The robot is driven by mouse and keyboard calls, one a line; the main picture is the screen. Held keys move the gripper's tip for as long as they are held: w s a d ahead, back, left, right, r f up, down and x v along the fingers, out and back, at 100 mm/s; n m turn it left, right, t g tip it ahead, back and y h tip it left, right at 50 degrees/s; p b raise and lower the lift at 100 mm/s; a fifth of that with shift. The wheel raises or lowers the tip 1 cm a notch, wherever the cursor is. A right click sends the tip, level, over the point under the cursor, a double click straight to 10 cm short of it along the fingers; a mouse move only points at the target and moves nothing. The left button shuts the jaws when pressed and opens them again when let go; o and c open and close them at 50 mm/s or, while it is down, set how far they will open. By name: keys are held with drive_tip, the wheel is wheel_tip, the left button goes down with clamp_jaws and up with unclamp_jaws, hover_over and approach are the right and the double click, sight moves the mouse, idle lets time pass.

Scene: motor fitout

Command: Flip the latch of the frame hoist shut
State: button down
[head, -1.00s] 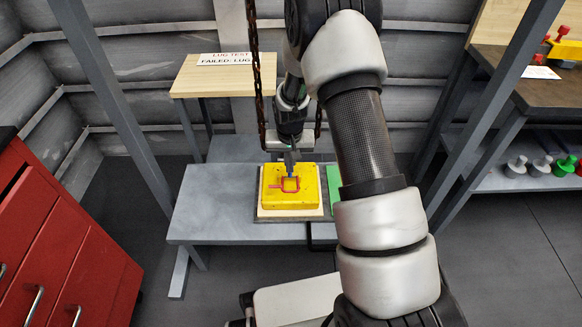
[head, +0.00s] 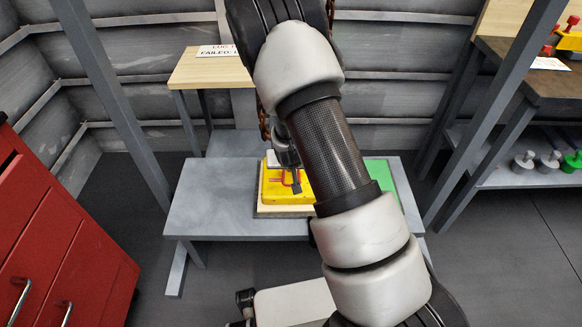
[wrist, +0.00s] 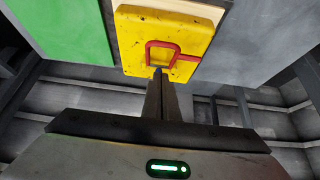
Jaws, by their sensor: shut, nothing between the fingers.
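A yellow block (head: 274,194) sits on a pale board on the grey bench, partly hidden by my arm. A red bent bar (head: 290,178) lies on its top; it also shows in the wrist view (wrist: 174,45) as a squarish loop with a side arm. I cannot tell whether this bar is the hoist's latch. My gripper (head: 297,188) is shut and empty. In the wrist view its fingertips (wrist: 159,73) are at the block's edge beside the loop's open end; contact is unclear. A rusty chain (head: 264,125) hangs behind, mostly hidden by my arm.
A green panel (head: 382,172) lies right of the block on the grey bench (head: 205,205). A red drawer cabinet (head: 60,240) stands at left. A small wooden table (head: 205,70) with a sign is behind. Grey posts (head: 110,110) flank the bench. The bench's left part is clear.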

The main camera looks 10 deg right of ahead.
drive_tip(key=shift+w+d+r, duration=0.1)
drive_tip(key=shift+w+r, duration=0.2)
drive_tip(key=shift+w, duration=0.05)
drive_tip(key=shift+w+d+r, duration=0.2)
drive_tip(key=shift+w+r, duration=0.2)
drive_tip(key=shift+w, duration=0.3)
drive_tip(key=shift+s+f, duration=0.15)
drive_tip(key=shift+f, duration=0.1)
